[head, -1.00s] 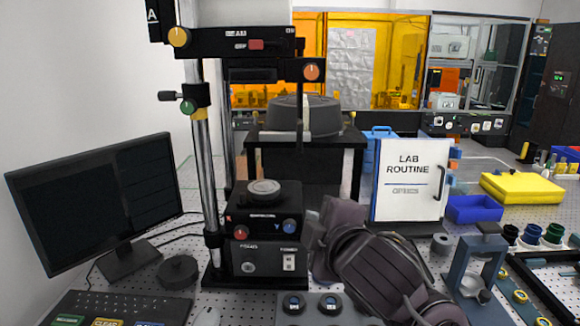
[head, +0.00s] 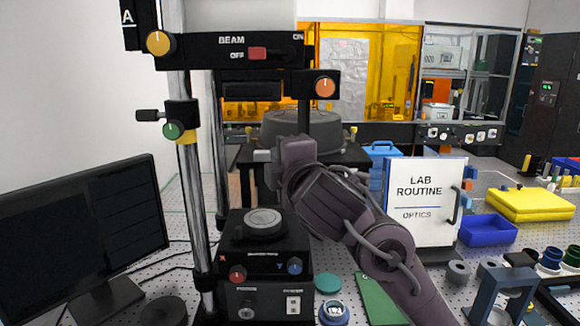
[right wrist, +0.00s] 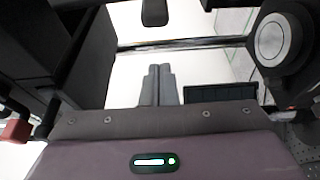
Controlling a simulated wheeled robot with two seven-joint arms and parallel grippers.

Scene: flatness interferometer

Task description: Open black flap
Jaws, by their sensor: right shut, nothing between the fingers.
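In the head view, a black flap (head: 252,90) hangs under the beam unit (head: 240,46) of the interferometer, between its two sides. It looks closed, but its edges are hard to make out. My right gripper (head: 258,156) is below and slightly right of the flap, apart from it, above the round stage disc (head: 263,222). In the right wrist view its fingers (right wrist: 158,72) are shut together and empty. There the dark beam unit (right wrist: 65,55) lies to the left and the disc (right wrist: 280,40) to the upper right; I cannot pick out the flap there. My left gripper is out of view.
A silver column (head: 189,190) with a green knob (head: 172,130) stands left of my right gripper. A monitor (head: 85,230) is at the left. A LAB ROUTINE board (head: 420,200) and a blue bin (head: 487,229) stand to the right.

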